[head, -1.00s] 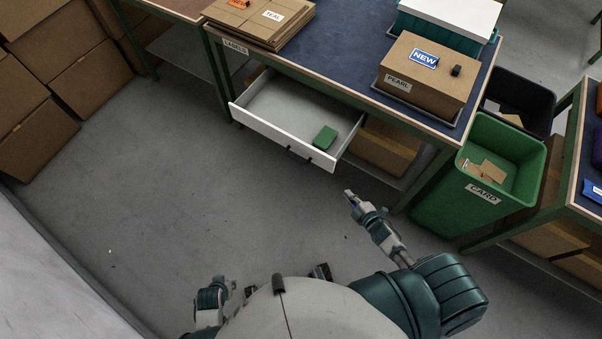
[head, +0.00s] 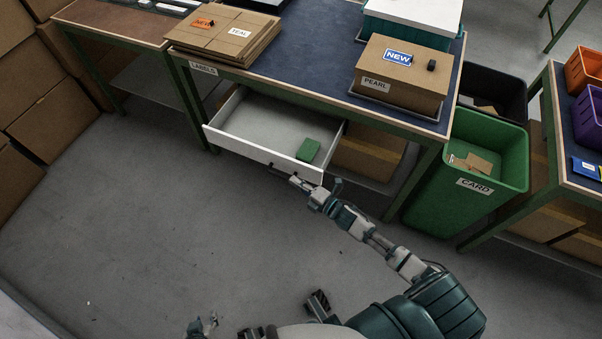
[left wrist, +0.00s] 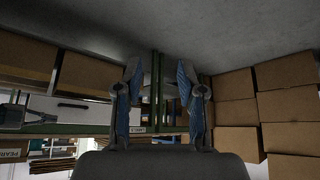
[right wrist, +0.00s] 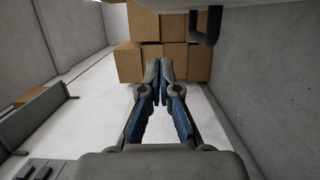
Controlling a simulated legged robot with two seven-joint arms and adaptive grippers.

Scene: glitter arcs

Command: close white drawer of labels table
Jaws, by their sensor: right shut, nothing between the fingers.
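The white drawer (head: 250,148) under the labels table (head: 325,88) stands pulled out. A green block (head: 308,150) lies inside it at the right. My right gripper (head: 293,181) is shut and empty at the drawer's front, close to its dark handle; I cannot tell whether it touches. In the right wrist view its fingertips (right wrist: 159,68) are together, with a dark handle (right wrist: 207,28) on a pale panel at upper right. My left gripper (head: 214,322) is low, away from the drawer. In the left wrist view its fingers (left wrist: 160,78) are apart with nothing between them.
On the table are flat cardboard (head: 222,35), a box marked PEARL (head: 402,82) and a white-lidded teal bin (head: 410,22). A green CARD bin (head: 465,180) stands right of the table. The floor (head: 130,220) before the drawer's left part is clear.

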